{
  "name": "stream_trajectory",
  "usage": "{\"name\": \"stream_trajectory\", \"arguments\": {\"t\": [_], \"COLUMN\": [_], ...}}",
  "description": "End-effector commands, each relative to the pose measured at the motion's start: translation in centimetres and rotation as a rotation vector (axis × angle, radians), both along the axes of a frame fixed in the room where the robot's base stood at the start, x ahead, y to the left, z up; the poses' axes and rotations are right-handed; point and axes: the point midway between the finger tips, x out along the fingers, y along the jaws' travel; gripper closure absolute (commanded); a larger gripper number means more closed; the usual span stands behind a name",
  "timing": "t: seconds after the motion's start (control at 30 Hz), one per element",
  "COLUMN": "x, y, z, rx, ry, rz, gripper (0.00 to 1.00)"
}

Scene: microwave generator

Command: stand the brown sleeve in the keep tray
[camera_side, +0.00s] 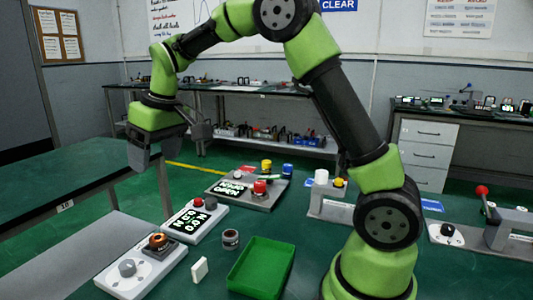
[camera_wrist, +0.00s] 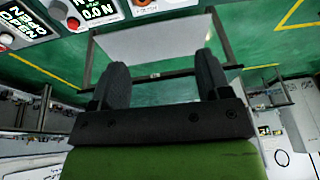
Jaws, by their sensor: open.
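A short cylinder (camera_side: 231,239) with a brownish rim and a pale band stands upright on the dark green table in the side view; it may be the brown sleeve. A copper-brown ring (camera_side: 157,240) sits on a dark block on a white panel to its left. The green tray (camera_side: 235,281), probably the keep tray, lies on the table right of the cylinder and looks empty. My gripper (camera_side: 153,160) is open and empty, high above the table at the left, apart from all these things. Its two dark fingers also show in the wrist view (camera_wrist: 160,70).
A white panel (camera_side: 122,284) with a grey knob and a display box (camera_side: 194,222) with a red button stand left of the cylinder. A small cream block (camera_side: 199,269) lies near the tray. A fixture (camera_side: 330,203) stands at the right.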

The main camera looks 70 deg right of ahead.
Motion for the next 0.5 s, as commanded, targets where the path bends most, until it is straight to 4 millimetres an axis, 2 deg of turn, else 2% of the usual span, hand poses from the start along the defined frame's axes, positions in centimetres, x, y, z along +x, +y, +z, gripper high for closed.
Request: {"name": "stream_trajectory", "arguments": {"t": [0.03,0.2,0.33,0.5], "x": [-1.9,-8.5,-14.0,-19.9], "y": [0.5,1.8,2.6,3.4], "z": [2.0,6.0,7.2,6.6], "rx": [0.015,0.081,0.138,0.215], "ry": [-0.033,-0.123,-0.187,-0.255], "rz": [-0.024,-0.122,-0.194,-0.277], "gripper": [0.29,0.29,0.29,0.29]}}
